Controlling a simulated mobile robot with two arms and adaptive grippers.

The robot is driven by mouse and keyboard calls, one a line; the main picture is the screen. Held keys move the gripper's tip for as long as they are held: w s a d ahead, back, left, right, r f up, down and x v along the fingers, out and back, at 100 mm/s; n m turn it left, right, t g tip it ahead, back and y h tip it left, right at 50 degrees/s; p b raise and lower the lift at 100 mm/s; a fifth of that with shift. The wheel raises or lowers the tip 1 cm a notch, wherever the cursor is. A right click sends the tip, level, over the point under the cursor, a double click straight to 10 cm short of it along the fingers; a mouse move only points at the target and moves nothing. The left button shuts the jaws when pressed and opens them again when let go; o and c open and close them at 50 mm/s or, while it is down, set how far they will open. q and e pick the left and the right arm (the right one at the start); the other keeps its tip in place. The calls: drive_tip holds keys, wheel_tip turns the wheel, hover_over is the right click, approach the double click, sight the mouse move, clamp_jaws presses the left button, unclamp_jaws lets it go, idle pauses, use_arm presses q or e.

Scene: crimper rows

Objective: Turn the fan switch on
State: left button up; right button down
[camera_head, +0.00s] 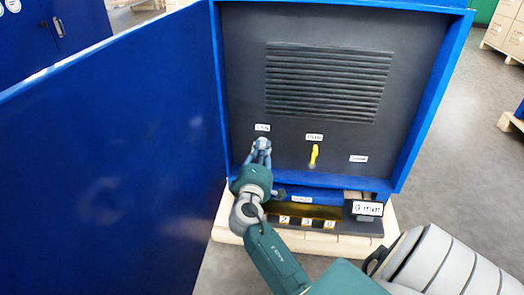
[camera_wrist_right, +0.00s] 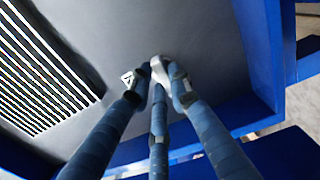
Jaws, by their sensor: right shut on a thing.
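A dark panel (camera_head: 240,90) inside an open blue cabinet carries a row of small labels. My right gripper (camera_head: 262,146) is at the left label (camera_head: 262,127), with its fingers closed around a small pale switch there. In the right wrist view the fingers (camera_wrist_right: 158,84) meet at this pale switch (camera_wrist_right: 157,66), which is mostly hidden between them. The label text is too small to read surely, and the switch's position cannot be told. A yellow switch (camera_head: 314,155) stands upright under the middle label (camera_head: 314,137), apart from my gripper. My left gripper is not in view.
The blue cabinet door (camera_head: 110,150) stands open on the left, close to my arm. A vent grille (camera_head: 328,80) is above the switches. A ledge with number tags (camera_head: 307,222) is below the panel. The cabinet stands on a pallet (camera_head: 228,236).

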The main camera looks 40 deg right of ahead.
drive_tip(key=shift+f, duration=0.15)
drive_tip(key=c, duration=1.6)
unclamp_jaws()
drive_tip(key=v, duration=1.2)
